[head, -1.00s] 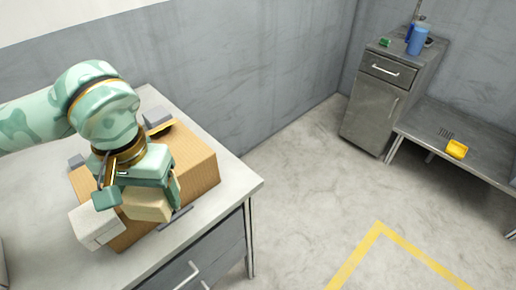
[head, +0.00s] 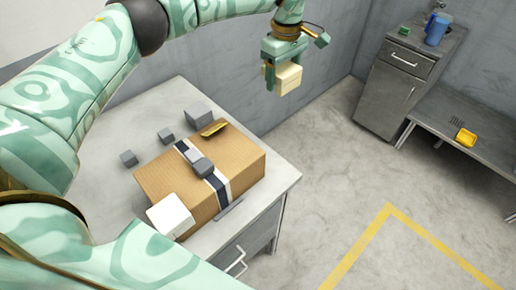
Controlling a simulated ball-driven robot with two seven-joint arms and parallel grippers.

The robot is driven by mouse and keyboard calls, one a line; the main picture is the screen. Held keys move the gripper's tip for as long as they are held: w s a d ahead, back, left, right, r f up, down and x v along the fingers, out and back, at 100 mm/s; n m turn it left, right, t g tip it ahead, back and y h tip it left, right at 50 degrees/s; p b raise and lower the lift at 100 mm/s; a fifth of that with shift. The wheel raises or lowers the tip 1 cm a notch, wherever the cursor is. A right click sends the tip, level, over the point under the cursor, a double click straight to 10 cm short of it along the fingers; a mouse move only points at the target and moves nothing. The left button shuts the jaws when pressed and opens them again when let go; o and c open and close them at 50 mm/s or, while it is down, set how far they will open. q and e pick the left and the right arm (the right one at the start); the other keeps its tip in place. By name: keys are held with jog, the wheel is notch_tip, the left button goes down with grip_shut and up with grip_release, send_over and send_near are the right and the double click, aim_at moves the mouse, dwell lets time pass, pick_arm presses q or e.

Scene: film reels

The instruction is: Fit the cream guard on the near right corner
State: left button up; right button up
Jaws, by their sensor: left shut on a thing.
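The cream guard (head: 289,78) is a pale block held up in the air. My left gripper (head: 284,63) is shut on it, its arm coming in across the top from the left. In the picture it is above and to the right of the cardboard box (head: 165,182), apart from it. The box lies on the table with a dark strap with a white stripe (head: 211,189) across it. A white block (head: 170,216) sits at its near left corner, and a brass-coloured piece (head: 213,128) at its far edge. The right corner is bare. My right gripper is not in view.
Several grey blocks stand on the table (head: 112,128) behind the box, one (head: 198,112) larger. Grey pieces (head: 198,163) lie on the strap, and a flat grey strip (head: 229,211) lies by the box's near side. My arm covers the lower left. Open floor lies right.

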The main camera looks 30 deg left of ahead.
pick_arm(q)
jog(key=s+f, duration=0.4)
jog(key=s, duration=0.5)
send_over(259, 153)
jog(key=w, duration=0.1)
notch_tip(259, 153, down, 4)
jog(key=shift+w+a+f, duration=0.15)
jog(key=f, duration=0.2)
jog(key=s+f, duration=0.1)
jog(key=f, duration=0.1)
jog(key=shift+s, duration=0.2)
jog(key=shift+w+f, duration=0.1)
jog(key=shift+f, duration=0.1)
jog(key=o, duration=0.5)
jog(key=shift+f, duration=0.1)
jog(key=o, duration=0.5)
jog(key=shift+c, duration=0.2)
notch_tip(259, 153, up, 12)
jog(key=p, duration=0.1)
